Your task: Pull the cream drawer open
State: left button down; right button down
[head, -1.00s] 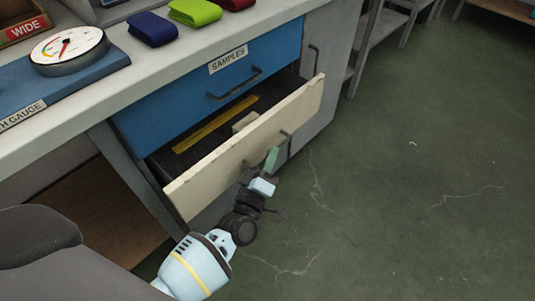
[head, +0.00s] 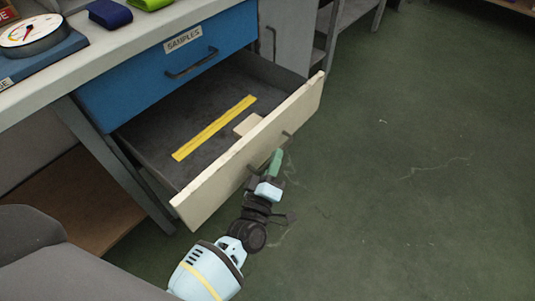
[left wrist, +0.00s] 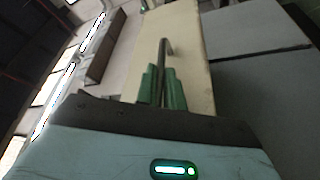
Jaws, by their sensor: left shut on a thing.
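The cream drawer (head: 228,171) stands well out from the cabinet, below the blue drawer. Its dark inside shows, with a yellow ruler (head: 214,128) and a small cream block (head: 248,124) in it. My left gripper (head: 275,164) is at the front of the cream drawer, shut on its dark handle (head: 287,136). In the left wrist view the green fingers (left wrist: 162,88) close on either side of the handle bar (left wrist: 162,56), against the cream front (left wrist: 185,40). My right gripper is not in view.
The blue drawer (head: 130,85) marked SAMPLES is shut above. A dial gauge (head: 28,36) and folded blue and green cloths stand on the counter (head: 85,56). The green floor (head: 400,180) to the right is clear.

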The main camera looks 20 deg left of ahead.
pick_arm(q)
jog(key=d, duration=0.1)
jog(key=s+d, duration=0.1)
jog(key=d, duration=0.1)
jog(key=shift+s+d, duration=0.2)
jog(key=shift+d, duration=0.05)
jog(key=c, duration=1.5)
grip_release()
jog(key=p+v, duration=0.1)
jog(key=v, duration=0.6)
jog(key=shift+s, duration=0.4)
jog(key=shift+f, duration=0.1)
